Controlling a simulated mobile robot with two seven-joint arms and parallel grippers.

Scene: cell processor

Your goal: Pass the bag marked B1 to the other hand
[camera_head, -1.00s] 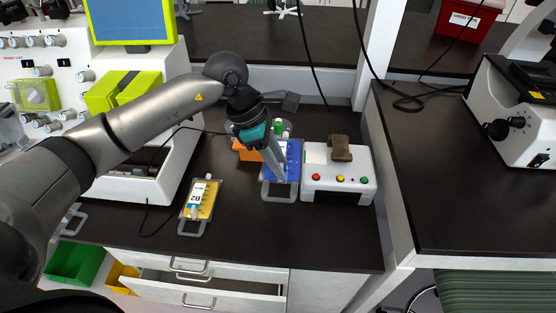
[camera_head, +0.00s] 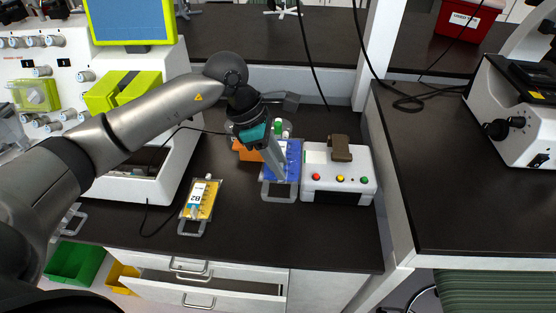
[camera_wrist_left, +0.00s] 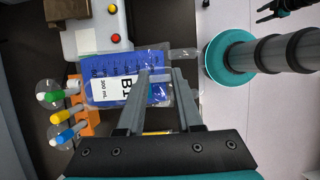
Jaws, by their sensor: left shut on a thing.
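The bag marked B1 is a blue bag in a clear, framed pouch; it is at the middle of the bench in the head view (camera_head: 291,160), and its white B1 label shows in the left wrist view (camera_wrist_left: 112,88). My left gripper (camera_head: 281,178) reaches down over the bag from above. In the left wrist view its two fingers (camera_wrist_left: 160,75) are close together at the bag's edge, shut on it. The fingers hide part of the bag and the label. My right gripper cannot be made out in the head view.
A white box with coloured buttons (camera_head: 337,183) stands right beside the bag. An orange rack with capped tubes (camera_wrist_left: 88,117) is on its other side. A yellow bag marked B2 (camera_head: 208,199) lies to the left. A drawer (camera_head: 205,284) below stands open. The front right bench is clear.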

